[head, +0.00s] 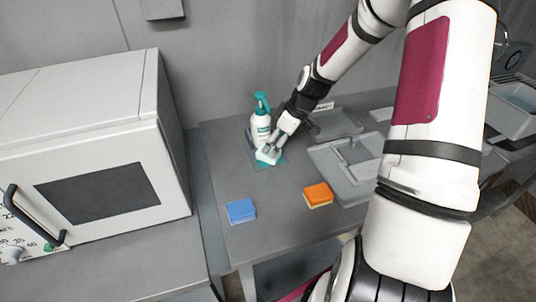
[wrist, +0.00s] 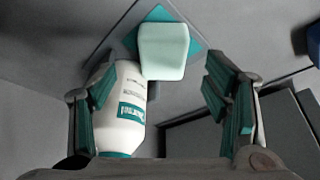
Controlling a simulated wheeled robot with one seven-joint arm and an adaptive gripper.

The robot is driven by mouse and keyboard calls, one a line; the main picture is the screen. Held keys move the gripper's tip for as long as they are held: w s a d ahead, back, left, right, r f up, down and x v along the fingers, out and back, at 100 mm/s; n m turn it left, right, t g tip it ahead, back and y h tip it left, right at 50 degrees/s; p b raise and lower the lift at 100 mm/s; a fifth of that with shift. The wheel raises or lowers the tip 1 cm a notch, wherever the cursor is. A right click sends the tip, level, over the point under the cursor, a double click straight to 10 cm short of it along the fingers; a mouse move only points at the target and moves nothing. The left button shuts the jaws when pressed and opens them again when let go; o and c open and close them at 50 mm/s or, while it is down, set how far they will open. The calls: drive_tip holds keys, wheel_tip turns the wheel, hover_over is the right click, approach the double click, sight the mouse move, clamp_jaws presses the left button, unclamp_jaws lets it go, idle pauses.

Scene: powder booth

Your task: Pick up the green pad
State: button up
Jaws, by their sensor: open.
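The green pad (head: 266,155) is a pale mint block lying on a teal square (head: 258,163) on the grey table. It also shows in the wrist view (wrist: 163,50), at top centre, ahead of my fingertips. My gripper (wrist: 160,90) is open, with a teal-lined finger on each side and no pad held. In the head view my gripper (head: 277,145) is low over the table, right by the pad; contact cannot be told. A white spray bottle (head: 260,130) with a teal head stands beside the pad. In the wrist view the bottle (wrist: 122,115) is close by the left finger.
A blue sponge (head: 241,210) and an orange sponge (head: 318,192) lie nearer the table's front edge. A grey tray (head: 327,163) lies to the right. A white oven (head: 90,150) stands at the left. The table between the two sponges is clear.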

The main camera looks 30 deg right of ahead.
sight(270, 151)
drive_tip(key=f, duration=0.1)
drive_tip(key=w+a+f, duration=0.1)
drive_tip(key=f, duration=0.1)
drive_tip(key=shift+w+a+f, duration=0.15)
drive_tip(key=shift+w+a, duration=0.2)
drive_tip(key=shift+w, duration=0.05)
drive_tip(key=shift+w+a+f, duration=0.1)
drive_tip(key=shift+w+f, duration=0.1)
drive_tip(key=shift+f, duration=0.45)
drive_tip(key=shift+c, duration=0.6)
drive_tip(key=c, duration=1.1)
drive_tip(key=shift+r, duration=0.1)
drive_tip(key=shift+s+r, duration=0.15)
drive_tip(key=shift+r, duration=0.05)
drive_tip(key=s+d+r+p, duration=0.2)
drive_tip(key=s+d+r, duration=0.5)
drive_tip(key=s, duration=0.4)
drive_tip(key=shift+s+d+r, duration=0.2)
drive_tip(key=shift+d+r, duration=0.05)
drive_tip(key=shift+d, duration=0.1)
